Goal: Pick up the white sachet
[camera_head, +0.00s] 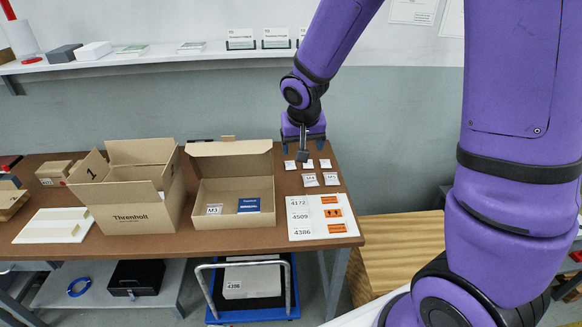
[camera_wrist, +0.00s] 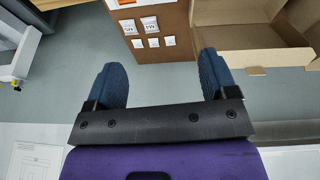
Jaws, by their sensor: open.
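Several white sachets lie at the right end of the brown table (camera_head: 160,243). Two larger ones with print, a left one (camera_head: 310,180) and a right one (camera_head: 331,179), lie in front of a row of smaller ones, such as this small sachet (camera_head: 325,163). A sachet marked M3 (camera_head: 214,209) lies in the open box. My gripper (camera_head: 303,152) is above the small row, open and empty. In the wrist view, my gripper's spread fingers (camera_wrist: 162,78) have only floor between them, and the sachets, including a larger one (camera_wrist: 149,24), show beyond the fingertips.
An open cardboard box (camera_head: 233,148) with a blue packet (camera_head: 248,205) stands left of the sachets. A Thrembolt box (camera_head: 133,215) is further left. A white label sheet (camera_head: 305,230) lies in front of the sachets. A wall shelf (camera_head: 150,58) runs behind.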

